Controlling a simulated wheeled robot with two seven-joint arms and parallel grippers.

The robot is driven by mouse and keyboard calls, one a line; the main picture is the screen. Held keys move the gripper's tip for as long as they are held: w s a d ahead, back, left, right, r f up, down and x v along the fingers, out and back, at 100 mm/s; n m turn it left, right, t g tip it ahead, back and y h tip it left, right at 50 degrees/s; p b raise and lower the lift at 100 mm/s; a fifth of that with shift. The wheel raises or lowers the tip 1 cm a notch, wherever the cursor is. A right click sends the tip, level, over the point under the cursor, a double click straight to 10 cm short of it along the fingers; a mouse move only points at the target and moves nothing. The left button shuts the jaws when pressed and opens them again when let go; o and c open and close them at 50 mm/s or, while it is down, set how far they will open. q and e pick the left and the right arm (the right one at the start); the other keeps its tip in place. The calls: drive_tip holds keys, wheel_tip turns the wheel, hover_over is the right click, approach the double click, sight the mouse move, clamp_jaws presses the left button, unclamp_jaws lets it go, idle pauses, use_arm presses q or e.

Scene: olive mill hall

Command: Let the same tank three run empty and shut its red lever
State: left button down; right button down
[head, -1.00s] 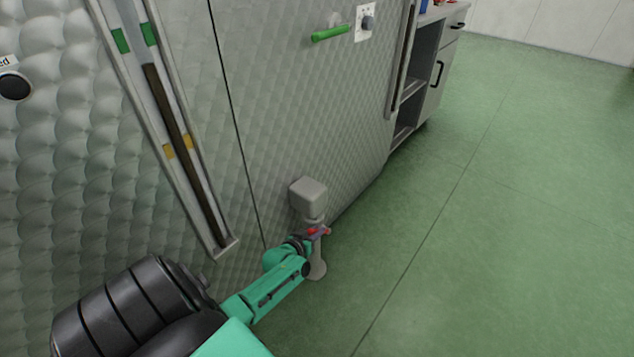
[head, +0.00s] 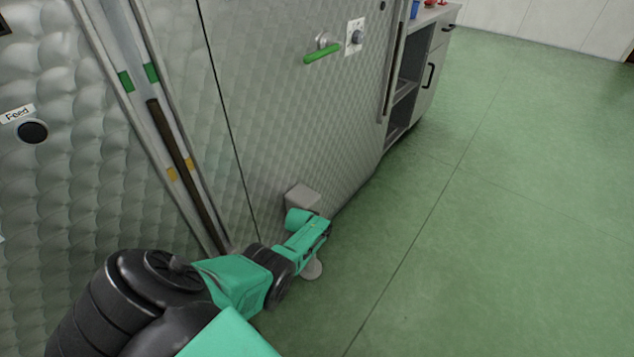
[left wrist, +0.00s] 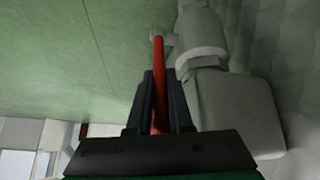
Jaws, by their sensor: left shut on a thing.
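The tank's quilted steel wall (head: 265,120) fills the left and middle of the head view. A grey valve body (head: 302,196) sticks out low on it; my left arm hides most of the valve. My left gripper (left wrist: 160,95) is shut on the red lever (left wrist: 158,60), which runs between its fingers in the left wrist view. The pale valve (left wrist: 205,65) stands right beside the lever there. In the head view my arm hides the lever and the fingertips. A level gauge (head: 185,150) with a dark column, green marks and yellow marks runs down the wall. My right gripper is out of view.
A green handle (head: 322,54) and a small white plate with a knob (head: 356,37) sit higher on the wall. A grey cabinet (head: 432,75) stands beyond. A "Feed" label (head: 17,113) is at left. The green floor (head: 480,230) is clear.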

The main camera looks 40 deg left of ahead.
use_arm(q)
drive_tip(key=shift+w, duration=0.2)
idle(0.4)
drive_tip(key=c, duration=0.8)
unclamp_jaws()
drive_tip(key=shift+r, duration=0.15)
drive_tip(key=shift+s+r+p, duration=0.1)
drive_tip(key=shift+r+p, duration=0.15)
drive_tip(key=shift+p, duration=0.25)
drive_tip(key=p+v, duration=1.3)
drive_tip(key=shift+s+d+r, duration=0.15)
drive_tip(key=shift+s+r, duration=0.05)
drive_tip(key=shift+r, duration=0.15)
